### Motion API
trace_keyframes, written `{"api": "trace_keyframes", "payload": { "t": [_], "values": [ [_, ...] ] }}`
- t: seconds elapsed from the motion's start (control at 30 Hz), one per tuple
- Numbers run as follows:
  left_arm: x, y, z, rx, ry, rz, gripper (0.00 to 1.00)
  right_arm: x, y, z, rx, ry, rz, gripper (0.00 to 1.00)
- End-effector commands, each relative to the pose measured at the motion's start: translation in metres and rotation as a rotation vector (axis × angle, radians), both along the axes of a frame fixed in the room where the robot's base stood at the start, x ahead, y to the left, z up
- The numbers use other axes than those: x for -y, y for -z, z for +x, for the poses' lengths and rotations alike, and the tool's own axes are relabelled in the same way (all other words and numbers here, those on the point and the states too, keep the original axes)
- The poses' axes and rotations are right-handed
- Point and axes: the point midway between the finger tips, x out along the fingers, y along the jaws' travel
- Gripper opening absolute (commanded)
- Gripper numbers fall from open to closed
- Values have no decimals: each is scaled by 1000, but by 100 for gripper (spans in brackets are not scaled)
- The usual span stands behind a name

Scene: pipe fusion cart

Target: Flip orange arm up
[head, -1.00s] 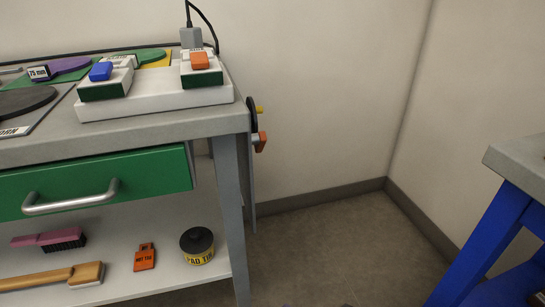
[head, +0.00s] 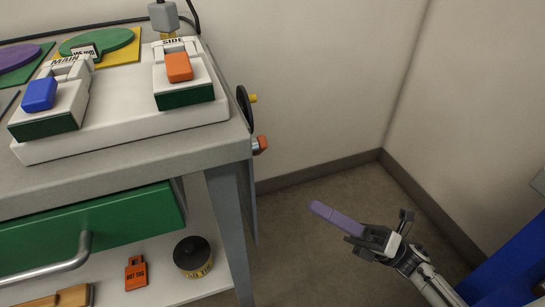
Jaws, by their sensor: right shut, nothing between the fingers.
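One is an orange lever end (head: 179,66) on the white and green block labelled SIDE. It lies near the top of that block. The other is an orange-tipped knob or handle (head: 261,143) that sticks out from the cart's right side, below a black disc (head: 244,108). My right gripper (head: 319,209) is over the floor to the right of the cart. Its slim purple fingers are shut together with nothing between them, pointing left towards the cart, clear of both orange parts. My left gripper is out of view.
A second block labelled MAIN has a blue lever end (head: 40,94). A yellow knob (head: 253,98) sticks out above the orange-tipped one. A green drawer (head: 95,225) is below the worktop. A blue-framed bench (head: 510,262) stands at right. Floor between is clear.

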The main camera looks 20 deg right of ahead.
Motion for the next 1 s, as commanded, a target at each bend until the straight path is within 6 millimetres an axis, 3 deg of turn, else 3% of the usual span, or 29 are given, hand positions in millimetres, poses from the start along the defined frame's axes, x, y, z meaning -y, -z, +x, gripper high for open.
{"api": "trace_keyframes", "payload": {
  "t": [0.43, 0.9, 1.0],
  "values": [
    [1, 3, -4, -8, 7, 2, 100, -6, -4, 3, 5, -4, 2, 0],
    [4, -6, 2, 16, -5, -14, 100, -72, -46, 51, 7, -4, 4, 0],
    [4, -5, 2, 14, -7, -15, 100, -74, -56, 64, 8, -2, 1, 0]
  ]
}}
